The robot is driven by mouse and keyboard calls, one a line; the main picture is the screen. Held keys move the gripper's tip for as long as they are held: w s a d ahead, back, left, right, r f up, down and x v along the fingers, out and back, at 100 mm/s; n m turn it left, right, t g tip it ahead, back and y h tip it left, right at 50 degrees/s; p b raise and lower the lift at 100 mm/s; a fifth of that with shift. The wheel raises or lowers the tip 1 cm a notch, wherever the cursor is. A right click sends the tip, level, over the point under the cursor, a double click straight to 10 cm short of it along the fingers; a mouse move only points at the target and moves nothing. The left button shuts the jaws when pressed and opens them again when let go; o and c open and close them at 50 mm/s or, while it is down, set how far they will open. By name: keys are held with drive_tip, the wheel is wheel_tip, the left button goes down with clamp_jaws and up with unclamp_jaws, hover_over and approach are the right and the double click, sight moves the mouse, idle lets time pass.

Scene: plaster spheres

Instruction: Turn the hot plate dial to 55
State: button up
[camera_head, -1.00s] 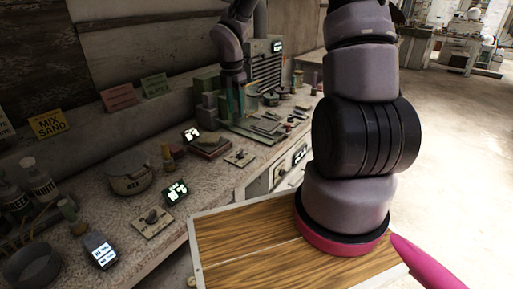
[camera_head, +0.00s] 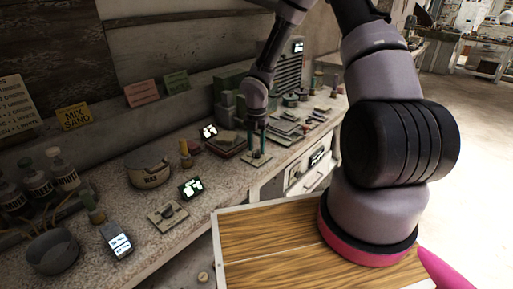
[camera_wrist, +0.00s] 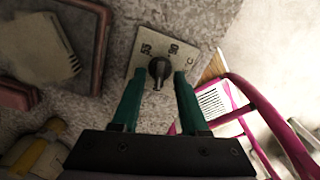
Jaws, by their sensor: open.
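The dial is a black round knob (camera_wrist: 158,67) on a pale square plate (camera_wrist: 143,45) with dark number marks, in the wrist view. In the head view its plate (camera_head: 253,160) lies on the bench, partly hidden by my gripper. My gripper (camera_head: 256,152) points down at it with two green fingers. In the wrist view the open fingers (camera_wrist: 160,76) reach to either side of the knob, with a gap visible; I cannot tell their exact height. A reddish-brown slab (camera_head: 224,147), possibly the hot plate, sits left of the dial, with a lit display (camera_head: 208,132) beside it.
A second dial plate (camera_head: 168,217) and a lit display (camera_head: 191,187) stand nearer on the bench (camera_head: 140,240). A round pot (camera_head: 148,170), bottles (camera_head: 62,170) and a dark bowl (camera_head: 52,252) are at left. Small blocks and tools crowd the bench beyond my gripper.

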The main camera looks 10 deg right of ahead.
drive_tip(key=shift+f, duration=0.4)
clamp_jaws()
